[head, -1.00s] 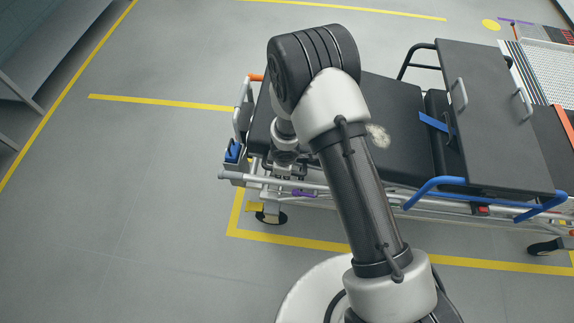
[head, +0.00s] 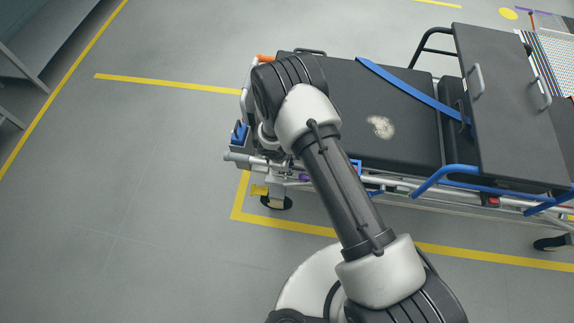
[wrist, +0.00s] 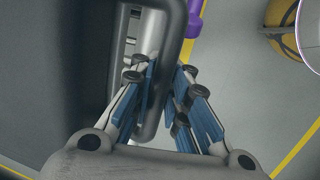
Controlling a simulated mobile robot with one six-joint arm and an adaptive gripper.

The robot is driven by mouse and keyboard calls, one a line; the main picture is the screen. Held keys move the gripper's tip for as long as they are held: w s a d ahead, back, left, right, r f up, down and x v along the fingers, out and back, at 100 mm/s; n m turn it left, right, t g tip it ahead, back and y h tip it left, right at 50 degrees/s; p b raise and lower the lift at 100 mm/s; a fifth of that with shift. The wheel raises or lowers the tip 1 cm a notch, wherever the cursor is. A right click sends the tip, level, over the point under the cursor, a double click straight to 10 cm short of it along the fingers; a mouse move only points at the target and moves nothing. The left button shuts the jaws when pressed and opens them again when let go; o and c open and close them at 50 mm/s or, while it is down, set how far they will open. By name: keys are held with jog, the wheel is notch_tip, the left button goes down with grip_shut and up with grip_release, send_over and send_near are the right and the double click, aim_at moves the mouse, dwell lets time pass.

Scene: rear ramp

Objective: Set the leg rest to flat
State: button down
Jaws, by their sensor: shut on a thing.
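The leg rest (head: 345,105) is the black padded left section of the stretcher, with a pale worn patch on it. It looks close to level in the head view, but its exact angle is hard to tell. A blue strap (head: 405,88) lies slantwise over it. In the wrist view, my gripper (wrist: 160,85) has its blue-padded fingers around a grey bar (wrist: 153,118) beside the black pad (wrist: 45,80) and is shut on it. In the head view my arm hides the gripper and the bar at the stretcher's left end.
The raised black board (head: 505,105) with handles stands over the stretcher's right part. A blue side rail (head: 445,175) runs along the near side. A purple part (wrist: 195,18) is close to the fingers. Open grey floor (head: 120,190) lies left, with yellow lines.

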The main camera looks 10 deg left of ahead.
jog(key=shift+s+f, duration=0.2)
jog(key=c, duration=1.6)
grip_release()
jog(key=shift+w+r, duration=0.1)
jog(key=shift+o, duration=0.2)
jog(key=shift+r, duration=0.15)
jog(key=v, duration=1.1)
jog(key=shift+r, duration=0.35)
jog(key=shift+a, duration=0.1)
